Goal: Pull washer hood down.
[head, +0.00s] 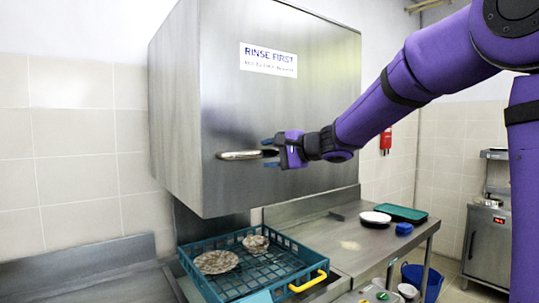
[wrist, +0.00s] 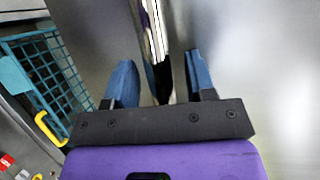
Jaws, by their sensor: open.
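The washer hood (head: 270,100) is a large steel box, raised above the washer bed, with a "RINSE FIRST" label on its front. Its bar handle (head: 240,155) sticks out from the lower front face. My gripper (head: 268,147) is at the right end of the handle. In the wrist view the two blue fingers of my gripper (wrist: 160,82) are apart, with the handle (wrist: 155,35) running between them. The fingers do not visibly press on the handle. A blue-green rack (head: 262,270) with dirty plates sits under the hood; it also shows in the wrist view (wrist: 40,70).
A steel counter (head: 345,245) at the right holds a white plate stack (head: 375,218), a green tray (head: 400,212) and a blue item (head: 404,228). A yellow handle (head: 309,282) is on the rack's front. A blue bucket (head: 420,281) stands below the counter.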

